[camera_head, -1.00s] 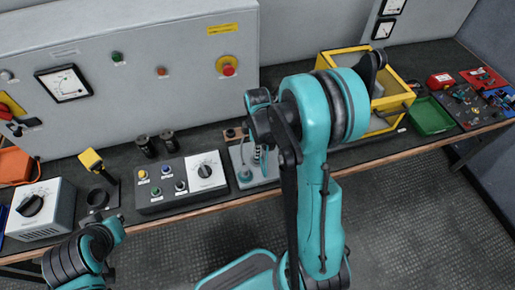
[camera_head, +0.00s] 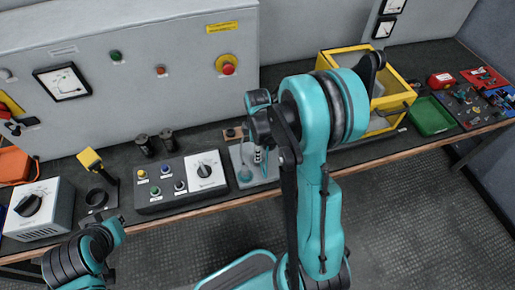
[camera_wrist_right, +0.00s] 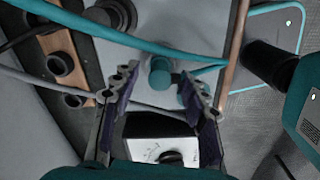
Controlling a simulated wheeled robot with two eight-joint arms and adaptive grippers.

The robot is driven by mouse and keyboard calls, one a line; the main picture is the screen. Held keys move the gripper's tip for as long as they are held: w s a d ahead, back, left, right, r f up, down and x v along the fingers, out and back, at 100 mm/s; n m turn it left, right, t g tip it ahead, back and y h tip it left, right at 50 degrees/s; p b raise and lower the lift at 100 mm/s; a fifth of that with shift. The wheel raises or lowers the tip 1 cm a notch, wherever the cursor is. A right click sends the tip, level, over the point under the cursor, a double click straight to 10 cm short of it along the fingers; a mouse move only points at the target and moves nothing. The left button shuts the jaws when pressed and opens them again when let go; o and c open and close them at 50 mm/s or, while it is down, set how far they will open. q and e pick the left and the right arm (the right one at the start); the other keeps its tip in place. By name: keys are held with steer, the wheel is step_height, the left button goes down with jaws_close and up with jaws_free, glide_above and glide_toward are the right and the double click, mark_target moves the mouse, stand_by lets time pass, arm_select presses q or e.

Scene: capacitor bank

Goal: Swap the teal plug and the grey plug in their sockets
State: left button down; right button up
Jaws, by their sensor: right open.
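The teal plug (camera_wrist_right: 160,73) shows in the right wrist view as a round teal piece on a light grey plate (camera_wrist_right: 148,48). My right gripper (camera_wrist_right: 160,80) is open, with its fingertips to either side of the teal plug in the picture; I cannot tell whether they touch it. A teal cable (camera_wrist_right: 130,40) crosses above it. In the head view the plate (camera_head: 244,181) is partly hidden by my right arm. My left gripper is out of view.
A wooden strip with dark round holes (camera_wrist_right: 60,62) lies beside the plate. A control box with a dial (camera_head: 205,171) stands left of it. A yellow-framed bin (camera_head: 399,112) and a green tray (camera_head: 430,116) stand to the right. A grey cabinet (camera_head: 140,60) is behind.

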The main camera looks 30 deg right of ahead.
step_height(320, 180, up, 12)
stand_by(0.5)
steer(key=s+a+r+m+t, duration=0.4)
steer(key=s+a+m+t, duration=0.3)
steer(key=s+a+m, duration=0.3)
steer(key=shift+s+a+r+m, duration=0.35)
steer(key=shift+s+m, duration=0.2)
steer(key=shift+m, duration=0.65)
